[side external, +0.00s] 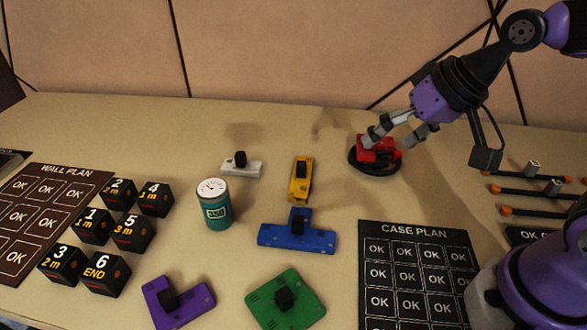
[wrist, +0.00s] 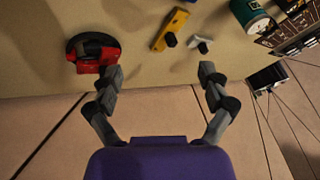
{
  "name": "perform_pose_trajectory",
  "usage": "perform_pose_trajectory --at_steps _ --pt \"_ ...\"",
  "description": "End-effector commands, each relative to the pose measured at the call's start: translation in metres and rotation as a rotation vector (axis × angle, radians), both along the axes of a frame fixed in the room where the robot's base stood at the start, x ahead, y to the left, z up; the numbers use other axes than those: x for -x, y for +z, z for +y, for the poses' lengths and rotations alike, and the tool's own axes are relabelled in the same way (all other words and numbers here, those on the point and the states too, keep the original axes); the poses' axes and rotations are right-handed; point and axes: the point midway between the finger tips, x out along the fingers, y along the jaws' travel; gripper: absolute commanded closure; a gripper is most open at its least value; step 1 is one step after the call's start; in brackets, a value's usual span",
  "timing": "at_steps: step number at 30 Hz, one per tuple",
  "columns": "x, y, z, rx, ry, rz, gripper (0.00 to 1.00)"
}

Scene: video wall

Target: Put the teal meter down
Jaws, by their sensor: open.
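The teal meter (side external: 213,211), a teal cylinder with a white dial on top, stands upright on the table left of centre. It also shows at the top right of the wrist view (wrist: 250,14), partly cut off by the frame. My gripper (side external: 392,138) is open and empty, well to the right of the meter and at the back of the table. In the wrist view its fingers (wrist: 160,74) are spread with only tabletop and wall between them. One fingertip overlaps the edge of a red block (side external: 378,152); I cannot tell if they touch.
The red block sits on a round black base (side external: 360,166). Several black numbered cubes (side external: 92,226) stand left. The case plan board (side external: 415,232) lies front right.

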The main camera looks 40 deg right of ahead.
Motion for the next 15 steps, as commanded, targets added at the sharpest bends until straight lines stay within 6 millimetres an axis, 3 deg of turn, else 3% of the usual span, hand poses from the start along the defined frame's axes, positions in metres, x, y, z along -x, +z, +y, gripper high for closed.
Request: perform_pose_trajectory --at_steps 3,6,15 --pt "0.029 0.01 -0.022 0.173 0.117 -0.016 0.11" --pt "0.044 0.013 -0.033 0.25 0.178 -0.009 0.11" --pt "0.051 0.013 -0.037 0.284 0.21 0.0 0.11"
